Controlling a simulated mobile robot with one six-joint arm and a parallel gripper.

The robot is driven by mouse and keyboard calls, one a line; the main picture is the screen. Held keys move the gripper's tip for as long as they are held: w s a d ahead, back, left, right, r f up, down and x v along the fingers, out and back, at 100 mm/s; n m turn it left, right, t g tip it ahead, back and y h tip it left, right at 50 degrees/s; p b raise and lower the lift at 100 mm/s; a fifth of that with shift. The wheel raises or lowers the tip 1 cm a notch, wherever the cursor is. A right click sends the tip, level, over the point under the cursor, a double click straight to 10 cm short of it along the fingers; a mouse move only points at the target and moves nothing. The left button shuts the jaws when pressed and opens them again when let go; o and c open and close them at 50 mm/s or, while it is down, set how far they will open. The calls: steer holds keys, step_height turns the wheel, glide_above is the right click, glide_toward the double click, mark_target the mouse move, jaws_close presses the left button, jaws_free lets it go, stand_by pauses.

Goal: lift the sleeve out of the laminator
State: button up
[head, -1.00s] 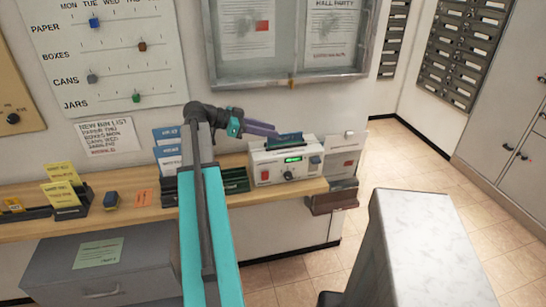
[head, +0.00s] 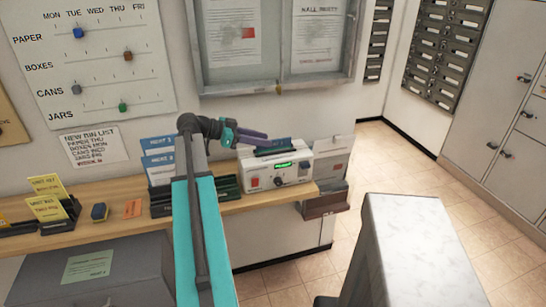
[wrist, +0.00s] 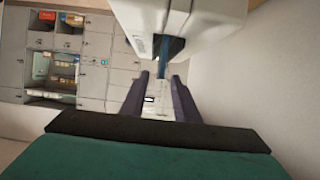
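The laminator (head: 270,176) is a white box with a green display, standing at the right end of the wooden shelf. A blue sleeve (head: 281,143) stands up out of its dark top slot. In the wrist view the laminator (wrist: 195,22) fills the top, and the sleeve (wrist: 164,58) sticks out of the slot as a thin edge-on strip. My gripper (head: 268,141) has purple fingers pointing right at the sleeve. In the wrist view my gripper (wrist: 161,76) is open, with the sleeve's end in line with the gap between the fingers. I see no contact.
A dark file holder (head: 228,188) with blue cards stands left of the laminator. A leaflet holder (head: 326,203) hangs at the shelf's right end. A glass notice case (head: 275,88) is on the wall behind. A marble-topped block (head: 420,240) stands at the right front.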

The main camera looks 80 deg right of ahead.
mark_target(274, 142)
steer(key=shift+p+x, duration=0.6)
steer(key=shift+x, duration=0.2)
steer(key=shift+p+x, duration=0.65)
steer(key=shift+x, duration=1.15)
jaws_close()
